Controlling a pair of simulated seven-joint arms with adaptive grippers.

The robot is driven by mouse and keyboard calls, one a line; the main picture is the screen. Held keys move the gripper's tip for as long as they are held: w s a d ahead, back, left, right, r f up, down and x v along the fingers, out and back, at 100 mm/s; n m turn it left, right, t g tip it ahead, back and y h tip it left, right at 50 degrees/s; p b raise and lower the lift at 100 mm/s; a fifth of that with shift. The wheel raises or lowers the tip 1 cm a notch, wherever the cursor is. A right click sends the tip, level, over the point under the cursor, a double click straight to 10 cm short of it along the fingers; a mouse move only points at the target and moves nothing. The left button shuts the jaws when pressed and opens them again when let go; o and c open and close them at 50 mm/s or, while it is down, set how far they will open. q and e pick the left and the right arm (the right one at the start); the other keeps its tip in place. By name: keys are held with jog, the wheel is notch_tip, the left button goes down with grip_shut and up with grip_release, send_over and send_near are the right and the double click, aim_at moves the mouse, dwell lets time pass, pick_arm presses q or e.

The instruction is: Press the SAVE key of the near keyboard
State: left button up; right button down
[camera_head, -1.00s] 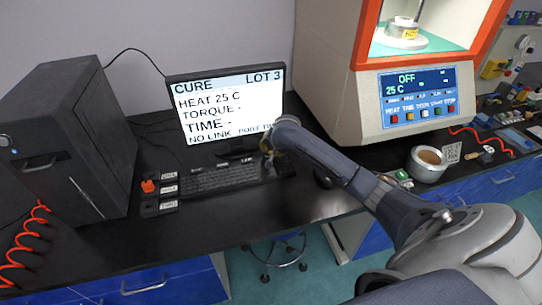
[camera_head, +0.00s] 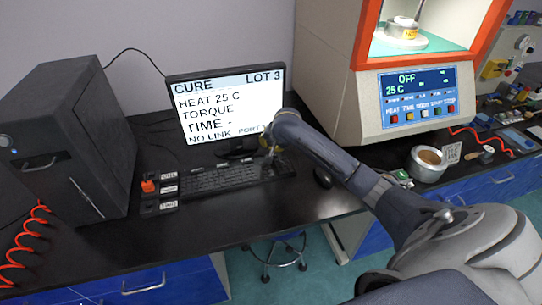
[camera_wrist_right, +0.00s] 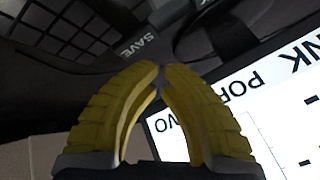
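The black keyboard (camera_head: 215,180) lies on the dark bench in front of the monitor. In the right wrist view, its keys (camera_wrist_right: 65,28) fill the upper left. The grey SAVE key (camera_wrist_right: 137,46) shows there just beyond my fingertips. My right gripper (camera_wrist_right: 160,68) has yellow ribbed fingers with tips almost together and nothing between them. In the head view the right gripper (camera_head: 271,142) is small and partly hidden by my arm, over the keyboard's right end. Contact with the key cannot be told. My left gripper is not in view.
The monitor (camera_head: 225,105) stands close behind the right gripper. A black computer case (camera_head: 70,140) and labelled switches with a red knob (camera_head: 148,186) are on the left. The rheometer (camera_head: 400,90) and a metal pot (camera_head: 428,163) are on the right. The front bench strip is clear.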

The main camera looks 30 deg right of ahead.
jog(key=shift+r, duration=2.15)
